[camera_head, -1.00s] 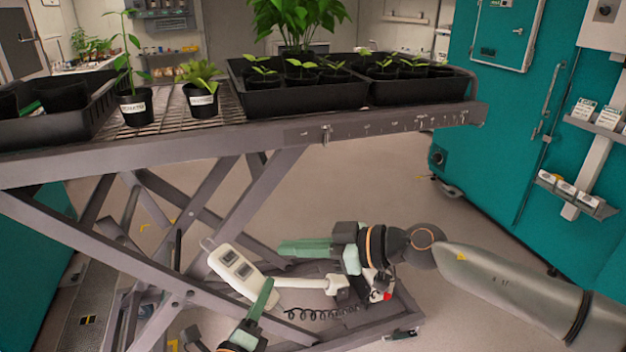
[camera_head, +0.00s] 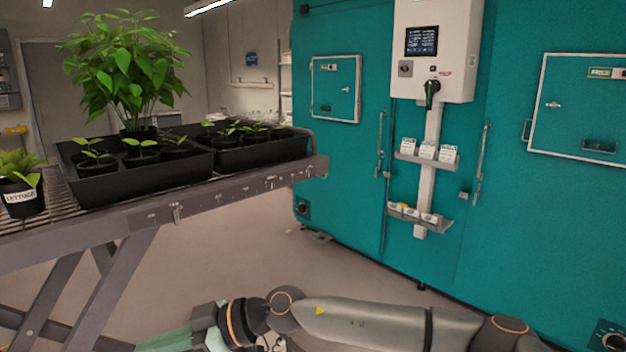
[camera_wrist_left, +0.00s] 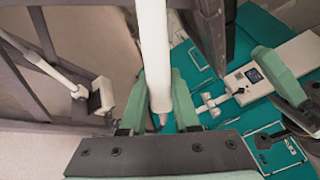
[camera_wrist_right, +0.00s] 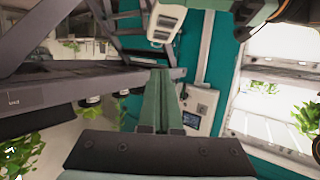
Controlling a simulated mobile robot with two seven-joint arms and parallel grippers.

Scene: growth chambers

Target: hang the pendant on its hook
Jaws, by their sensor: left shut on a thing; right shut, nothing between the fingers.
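The pendant (camera_wrist_left: 153,45) is a pale body between the green fingers of my left gripper (camera_wrist_left: 158,85), which is shut on it. Its button face (camera_wrist_right: 166,22) shows at the top of the right wrist view, partly cut off. In the head view the pendant and my left gripper are out of frame. My right gripper (camera_wrist_right: 162,75) is shut and empty, close to the pendant. It shows at the lower edge of the head view (camera_head: 168,343), partly cut off. A small metal fitting (camera_head: 177,213) sits on the table's front rail; I cannot tell whether it is the hook.
The lift table's rail (camera_head: 245,189) and crossed legs (camera_head: 107,290) stand at the left. On the table are black trays (camera_head: 140,182) of seedlings and a lettuce pot (camera_head: 22,197). Teal chambers (camera_head: 340,190) with a control panel (camera_head: 434,45) stand behind. Floor between them is clear.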

